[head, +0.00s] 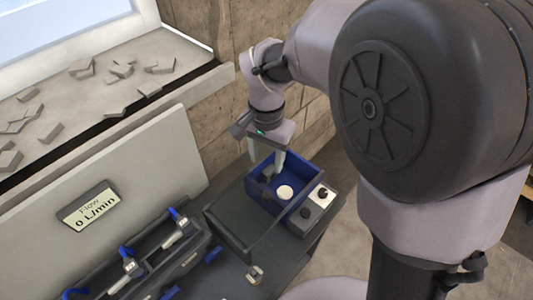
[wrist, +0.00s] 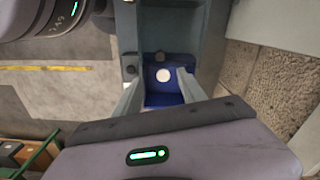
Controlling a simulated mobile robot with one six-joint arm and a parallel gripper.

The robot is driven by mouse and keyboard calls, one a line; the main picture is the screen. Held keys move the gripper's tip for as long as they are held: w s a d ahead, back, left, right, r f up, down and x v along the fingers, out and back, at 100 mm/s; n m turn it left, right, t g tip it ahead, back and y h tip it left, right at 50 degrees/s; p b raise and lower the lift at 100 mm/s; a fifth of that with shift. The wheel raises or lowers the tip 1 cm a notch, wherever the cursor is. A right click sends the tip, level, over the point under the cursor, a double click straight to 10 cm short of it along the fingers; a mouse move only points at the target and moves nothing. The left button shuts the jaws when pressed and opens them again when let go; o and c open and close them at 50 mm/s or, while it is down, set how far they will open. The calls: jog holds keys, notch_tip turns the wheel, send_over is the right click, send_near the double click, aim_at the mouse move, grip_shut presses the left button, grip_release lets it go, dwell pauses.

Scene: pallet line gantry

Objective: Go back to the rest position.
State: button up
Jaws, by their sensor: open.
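My gripper (head: 272,168) is open, with its fingers pointing down over the blue bin (head: 303,168) in the head view. In the wrist view my gripper (wrist: 158,88) has its two fingers apart, with the blue bin (wrist: 165,98) showing between them. A white round piece (head: 284,192) lies in the bin and also shows in the wrist view (wrist: 163,75). A darker round piece (wrist: 159,57) shows just beyond it. Nothing shows held between the fingers. I cannot tell how far the fingertips are above the bin floor.
Blue-handled valves (head: 130,265) and a flow display (head: 89,206) reading 0 L/min are at the lower left.

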jog(key=s+d+f+t+y+b, duration=0.1)
jog(key=s+d+t+b, duration=0.2)
jog(key=s+b, duration=0.3)
jog(key=s+d+f+n+t+y+b, duration=0.1)
jog(key=s+d+b, duration=0.4)
jog(key=s, duration=0.5)
jog(key=shift+s+d+n+t+b, duration=0.15)
jog(key=shift+n+t+b, duration=0.15)
jog(key=shift+t+b, duration=0.75)
jog(key=shift+f, duration=0.1)
